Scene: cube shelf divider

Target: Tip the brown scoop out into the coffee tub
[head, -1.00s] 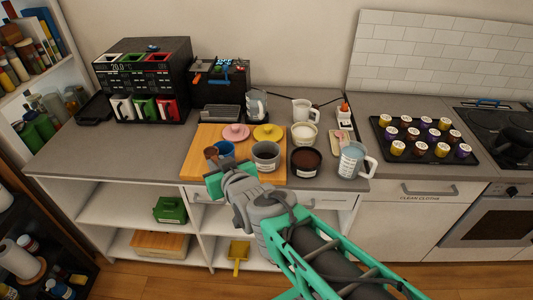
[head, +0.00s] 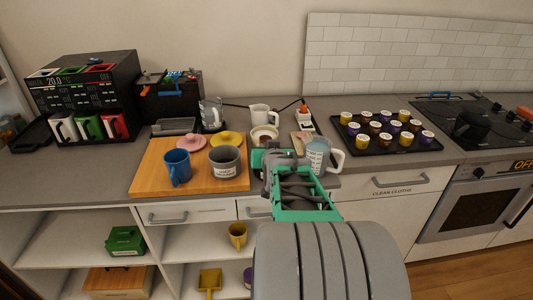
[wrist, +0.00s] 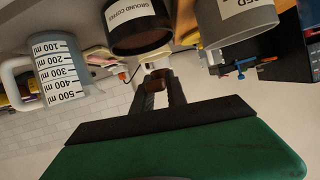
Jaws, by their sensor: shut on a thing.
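My gripper (wrist: 158,88) is shut on a small brown piece of the scoop (wrist: 157,83) in the wrist view, where the scene looks upside down. The scoop's bowl cannot be made out, so its tilt and contents cannot be told. The coffee tub (wrist: 140,40), dark inside with a white "GROUND COFFEE" label, is just beyond the fingertips in that view. In the head view my gripper (head: 270,158) is at the counter's front, right of the grey tub, and hides the coffee tub and the scoop.
The grey tub (head: 225,163) and blue mug (head: 177,167) stand on the wooden board (head: 150,180). A measuring jug (head: 317,157) is close to my gripper's right. A pod tray (head: 390,147) is farther right.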

